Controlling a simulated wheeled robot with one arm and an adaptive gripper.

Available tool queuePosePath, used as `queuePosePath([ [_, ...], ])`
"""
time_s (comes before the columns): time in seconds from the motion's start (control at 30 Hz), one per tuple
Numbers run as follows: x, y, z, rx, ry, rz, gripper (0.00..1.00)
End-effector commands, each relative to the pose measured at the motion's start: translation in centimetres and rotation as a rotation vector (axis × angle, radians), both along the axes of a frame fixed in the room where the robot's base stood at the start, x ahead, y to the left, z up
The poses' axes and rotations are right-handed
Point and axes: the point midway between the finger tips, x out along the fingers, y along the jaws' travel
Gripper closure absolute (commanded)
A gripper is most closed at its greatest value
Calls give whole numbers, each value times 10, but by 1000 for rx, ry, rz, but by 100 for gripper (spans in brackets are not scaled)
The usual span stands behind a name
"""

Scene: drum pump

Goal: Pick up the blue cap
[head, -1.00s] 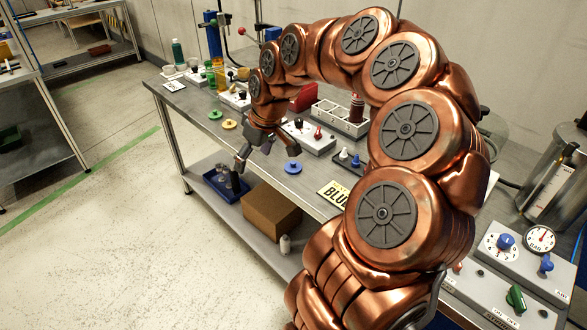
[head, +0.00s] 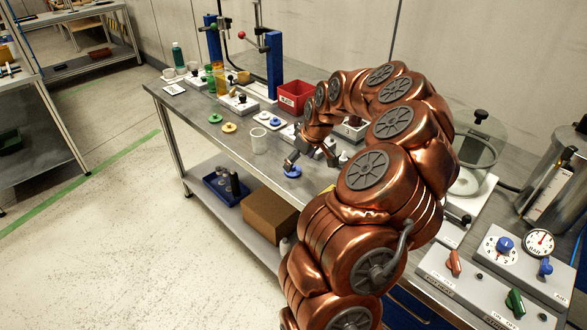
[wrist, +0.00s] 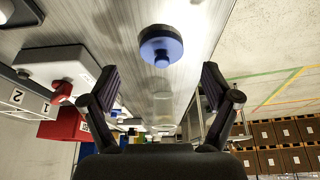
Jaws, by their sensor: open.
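The blue cap (head: 292,172) lies flat on the grey bench near its front edge. It is round with a small knob on top, and it shows in the wrist view (wrist: 162,48) at the upper middle. My gripper (head: 311,161) is close to the cap, above the bench. In the wrist view my gripper (wrist: 159,82) has its two fingers wide apart with nothing between them. The cap appears beyond the fingertips, roughly centred between them, and is not touched. In the head view a finger partly overlaps the cap.
A green cap (head: 215,118) and a yellow cap (head: 229,128) lie to the left. A clear beaker (head: 259,143) stands left of my gripper. A red bin (head: 296,97) is behind. A numbered white rack (wrist: 28,97) and a red-knobbed box (wrist: 55,66) are beside the cap.

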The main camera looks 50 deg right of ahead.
Motion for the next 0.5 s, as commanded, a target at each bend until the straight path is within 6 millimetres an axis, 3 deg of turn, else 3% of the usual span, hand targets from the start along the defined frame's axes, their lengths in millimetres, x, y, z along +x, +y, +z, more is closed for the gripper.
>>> queuePosePath([
  [0.3,14,2,-31,0,1,1,13],
  [0.5,16,2,-37,-1,-1,1,13],
])
